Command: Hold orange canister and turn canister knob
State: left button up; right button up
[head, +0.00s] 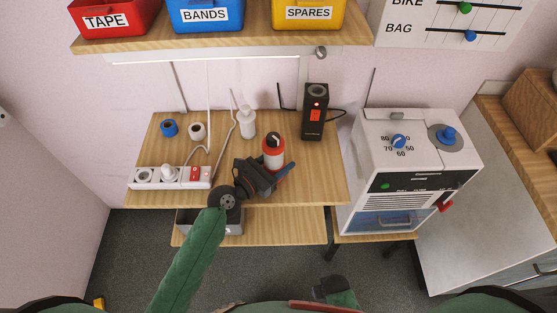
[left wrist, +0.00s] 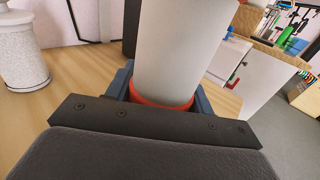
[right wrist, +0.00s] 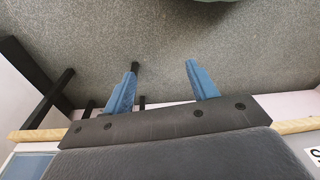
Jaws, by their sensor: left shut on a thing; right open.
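The orange canister (head: 273,159) stands on the wooden desk, with an orange-red body, a white band and a black knob (head: 273,139) on top. My left gripper (head: 279,174) is shut on the canister low on its body. In the left wrist view the canister's pale side (left wrist: 178,50) rises between the blue fingers, with an orange-red ring (left wrist: 160,102) at the bottom. The knob is out of that view. My right gripper (right wrist: 163,82) is open and empty in the right wrist view, over the grey floor. In the head view the right arm's end shows low, below the desk.
On the desk (head: 320,185) stand a white bottle (head: 247,122), a black device with a red light (head: 315,112), blue and white rolls (head: 169,127) and a power strip (head: 170,176). A white machine (head: 410,165) stands to the right. A shelf with bins (head: 220,40) hangs above.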

jog(key=shift+w, duration=0.25)
jog(key=shift+c, duration=0.5)
jog(key=shift+s+r, duration=0.1)
jog(key=shift+r, duration=0.05)
jog(key=w+a+r+n+y, duration=0.25)
jog(key=w+a+r, duration=0.45)
jog(key=r, duration=0.4)
jog(key=w+a+r+n+y, duration=0.1)
jog(key=w+a+r+y, duration=0.3)
jog(key=a+r, duration=0.7)
jog(key=s+a+r+n+g+h, duration=0.1)
jog(key=s+r+n+g, duration=0.35)
jog(key=r, duration=0.75)
jog(key=s+a+r+n+g+h, duration=0.1)
jog(key=s+r+n+g+h, duration=0.3)
jog(key=r, duration=0.9)
notch_tip(320, 180, up, 25)
jog(key=n+t+h, duration=0.2)
jog(key=n+t, duration=0.5)
jog(key=n, duration=0.5)
send_over(273, 136)
notch_tip(273, 136, down, 12)
jog(key=shift+r, duration=0.1)
